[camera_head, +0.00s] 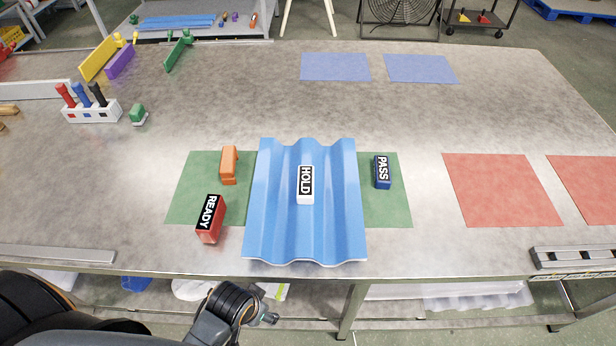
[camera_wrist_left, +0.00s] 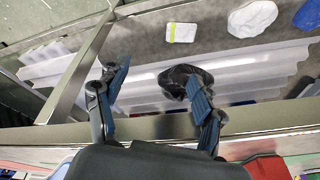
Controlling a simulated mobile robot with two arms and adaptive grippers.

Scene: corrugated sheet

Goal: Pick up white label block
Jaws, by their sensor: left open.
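A white block (camera_head: 306,196) with a black "HOLD" label lies on the blue corrugated sheet (camera_head: 270,225), near its middle. The sheet lies over a green mat (camera_head: 190,205) on the metal table. My left gripper (camera_wrist_left: 160,88) is open and empty in the left wrist view, over the front table edge and the shelf below. In the head view my left arm comes in at the bottom left, in front of the table and well short of the white block. The left fingertips are not clear there. My right gripper is not in view.
A red "READY" block (camera_head: 210,220) and an orange block (camera_head: 229,165) stand left of the sheet. A blue "PASS" block (camera_head: 382,172) stands to its right. Red mats (camera_head: 500,190) and blue mats (camera_head: 335,67) are bare. A marker holder (camera_head: 92,113) is at the left.

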